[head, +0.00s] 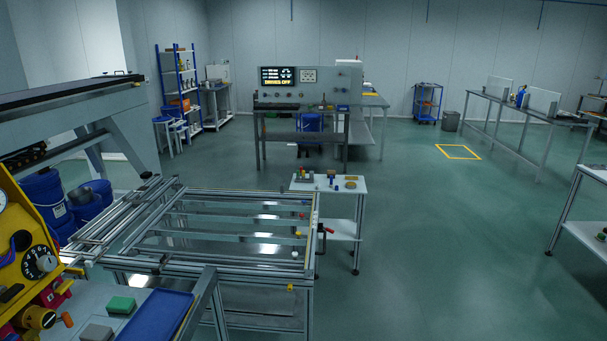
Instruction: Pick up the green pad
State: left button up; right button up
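The green pad (121,305) lies flat on a light grey surface at the lower left of the head view. A grey block (97,332) of similar size lies just in front of it, apart from it. A blue tray (155,318) lies to its right. Neither of my grippers shows in the head view, so nothing is seen touching the pad.
A yellow panel (47,221) with a dial and knobs stands left of the pad. An aluminium frame fixture (213,189) lies behind it, and a metal profile (199,302) rises right of the tray. Blue buckets (45,194) stand behind the panel. Open floor lies to the right.

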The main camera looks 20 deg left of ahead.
aim_at(118, 305)
jog(key=i+u, duration=0.2)
jog(key=u, duration=0.25)
jog(key=i+u, duration=0.2)
jog(key=u, duration=0.3)
jog(key=i+l+u, duration=0.15)
jog(key=u, duration=0.3)
jog(key=i+l+u, duration=0.15)
jog(key=u, duration=0.35)
